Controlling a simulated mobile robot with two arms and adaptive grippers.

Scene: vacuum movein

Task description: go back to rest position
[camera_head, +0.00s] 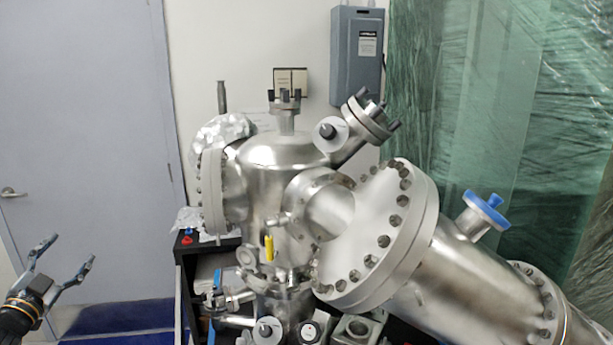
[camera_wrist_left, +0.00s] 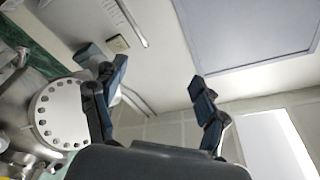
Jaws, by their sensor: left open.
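My left gripper (camera_head: 68,258) is at the lower left of the head view, in front of the grey door. Its two fingers are spread apart and nothing is between them. In the left wrist view the same gripper (camera_wrist_left: 162,82) shows its fingers open and empty, pointing toward the wall and ceiling area. The vacuum chamber (camera_head: 283,190) stands to the right of the gripper, clear of it. My right gripper is not in either view.
The steel chamber's large bolted flange (camera_head: 378,240) and thick tube fill the middle and right. A blue-handled valve (camera_head: 487,209) sits on the tube. A grey door (camera_head: 85,130) is behind the gripper. Green sheeting (camera_head: 500,100) hangs at the right. A grey box (camera_head: 356,55) is on the wall.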

